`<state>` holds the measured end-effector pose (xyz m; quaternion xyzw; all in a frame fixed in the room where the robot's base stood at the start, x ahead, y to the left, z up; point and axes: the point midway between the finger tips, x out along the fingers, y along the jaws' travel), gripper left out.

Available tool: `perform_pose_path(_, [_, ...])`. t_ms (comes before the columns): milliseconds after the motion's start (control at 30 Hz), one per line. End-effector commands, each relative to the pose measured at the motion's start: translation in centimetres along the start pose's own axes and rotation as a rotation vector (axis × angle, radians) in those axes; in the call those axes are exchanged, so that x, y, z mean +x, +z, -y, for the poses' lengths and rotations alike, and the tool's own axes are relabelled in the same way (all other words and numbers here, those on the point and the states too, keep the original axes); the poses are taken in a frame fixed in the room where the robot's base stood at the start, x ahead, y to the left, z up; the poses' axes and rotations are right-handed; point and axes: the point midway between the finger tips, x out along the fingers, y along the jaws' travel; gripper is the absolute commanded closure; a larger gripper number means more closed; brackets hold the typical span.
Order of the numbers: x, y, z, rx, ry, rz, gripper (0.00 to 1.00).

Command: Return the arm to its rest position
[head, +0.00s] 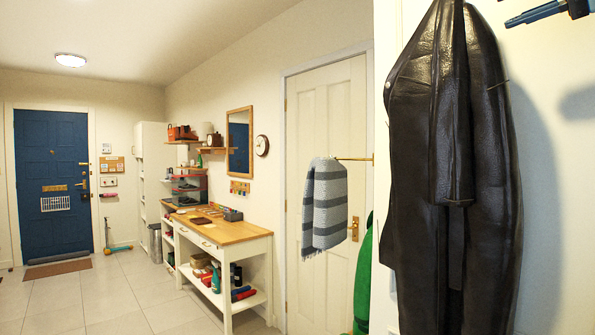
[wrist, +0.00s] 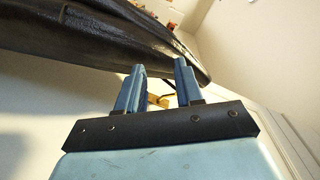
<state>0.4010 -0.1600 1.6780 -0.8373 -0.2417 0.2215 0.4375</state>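My gripper (wrist: 160,82) shows in the wrist view with its two blue fingers apart and nothing between them. In the head view, a blue and black part of my gripper (head: 540,14) shows at the top right corner, in front of a cream wall. A dark leather coat (head: 455,170) hangs at the right of the head view, to the left of my gripper. In the wrist view the coat (wrist: 90,35) spans the top left, beyond the fingertips. Most of my arm is out of view.
A striped towel (head: 327,205) hangs on a brass rail by a white door (head: 325,110). A wooden-topped bench (head: 225,231) with several items stands along the wall. A blue door (head: 54,180) is at the far left.

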Motion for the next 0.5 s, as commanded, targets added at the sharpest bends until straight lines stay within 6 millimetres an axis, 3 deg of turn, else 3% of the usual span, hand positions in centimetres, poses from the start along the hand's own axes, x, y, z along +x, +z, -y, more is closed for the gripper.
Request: perform_pose_path(500, [5.4, 9.6, -2.1, -0.154, 0.160, -0.102, 0.64])
